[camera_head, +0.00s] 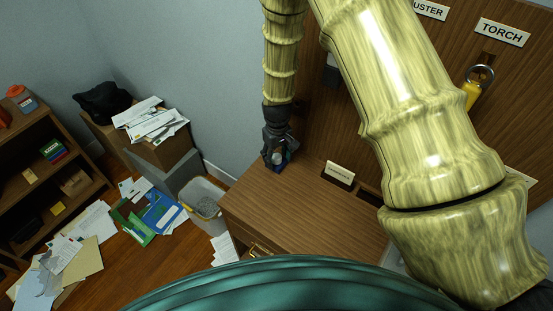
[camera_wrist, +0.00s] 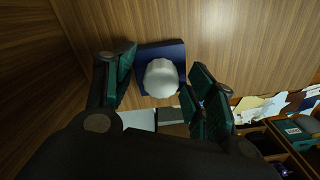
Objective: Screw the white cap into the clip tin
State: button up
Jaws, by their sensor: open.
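The white cap (camera_wrist: 161,79) is round with a ribbed edge and shows between my fingers in the wrist view. The dark blue clip tin (camera_wrist: 160,47) is square and lies directly behind the cap in that view. The cap sits over the tin's middle, but I cannot tell whether it is threaded in or only resting. My gripper (camera_wrist: 161,77) is open, with fingers on both sides of the cap, and I see no clear contact. In the head view my gripper (camera_head: 278,148) is low over the desk's back left corner and partly hides the tin (camera_head: 274,168).
The wooden desk top (camera_head: 290,208) is mostly clear to the right of the tin. A small sign (camera_head: 340,173) stands near the back panel. A bin (camera_head: 204,197) stands left of the desk. Papers and folders (camera_head: 150,213) litter the floor near a low shelf (camera_head: 45,165).

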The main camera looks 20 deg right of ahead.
jog(key=shift+w+f+n, duration=0.15)
jog(key=shift+w+n, duration=0.1)
jog(key=shift+n, duration=0.25)
jog(key=shift+c, duration=0.4)
jog(key=shift+s+r, duration=0.2)
jog(key=shift+s, duration=0.05)
jog(key=c, duration=1)
jog(key=shift+w+f, duration=0.1)
grip_shut()
jog(key=m, duration=0.2)
jog(key=shift+m, duration=0.4)
jog(key=m+p, duration=0.1)
jog(key=m, duration=0.1)
jog(key=shift+m, duration=0.3)
jog(key=m+p, duration=0.1)
jog(key=m, duration=0.5)
jog(key=shift+m, duration=0.4)
